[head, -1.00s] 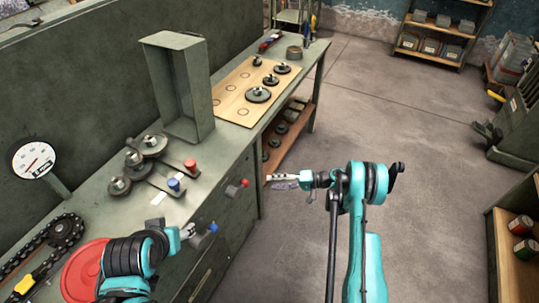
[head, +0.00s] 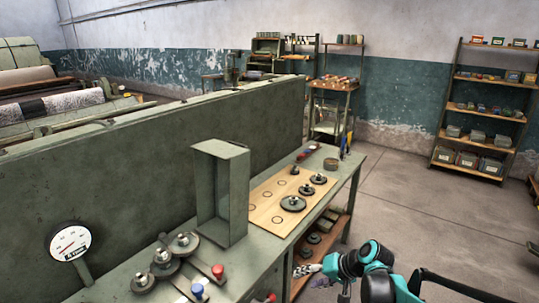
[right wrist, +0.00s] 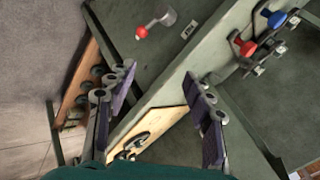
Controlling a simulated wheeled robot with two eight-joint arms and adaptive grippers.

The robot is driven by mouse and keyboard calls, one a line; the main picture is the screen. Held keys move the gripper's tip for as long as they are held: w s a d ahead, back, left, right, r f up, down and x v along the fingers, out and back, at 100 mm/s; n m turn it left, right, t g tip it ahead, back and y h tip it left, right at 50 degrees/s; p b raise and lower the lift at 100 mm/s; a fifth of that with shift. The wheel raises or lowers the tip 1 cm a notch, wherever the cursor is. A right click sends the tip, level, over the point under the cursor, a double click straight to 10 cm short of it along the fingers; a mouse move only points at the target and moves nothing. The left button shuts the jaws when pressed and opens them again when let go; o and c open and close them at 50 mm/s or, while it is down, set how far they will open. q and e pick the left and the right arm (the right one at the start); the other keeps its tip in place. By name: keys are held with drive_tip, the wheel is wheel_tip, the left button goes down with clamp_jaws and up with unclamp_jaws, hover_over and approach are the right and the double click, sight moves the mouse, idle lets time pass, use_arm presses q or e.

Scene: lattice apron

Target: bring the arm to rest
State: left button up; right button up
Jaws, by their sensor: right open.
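My right gripper (head: 307,273) shows low in the head view, beside the front edge of the workbench (head: 345,190). In the right wrist view its two fingers (right wrist: 160,78) are spread apart with nothing between them. The teal right arm (head: 375,275) reaches in from the bottom right. My left gripper is in neither view now.
A wooden board (head: 265,212) with several gears lies on the bench. A tall open metal box (head: 238,195) stands beside it. A dial gauge (head: 70,241) and red and blue knobs (head: 217,271) are nearer. The floor (head: 430,215) to the right is open.

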drive_tip(key=s+d+r+n+t+h, duration=0.1)
drive_tip(key=s+d+r+h, duration=0.1)
drive_tip(key=s, duration=0.9)
drive_tip(key=s+d+r+n+t+h, duration=0.1)
drive_tip(key=s+d+h, duration=0.3)
drive_tip(key=s, duration=0.7)
drive_tip(key=shift+s+r+h, duration=0.15)
drive_tip(key=shift+r+h, duration=0.25)
drive_tip(key=shift+r, duration=0.15)
drive_tip(key=shift+a, duration=0.1)
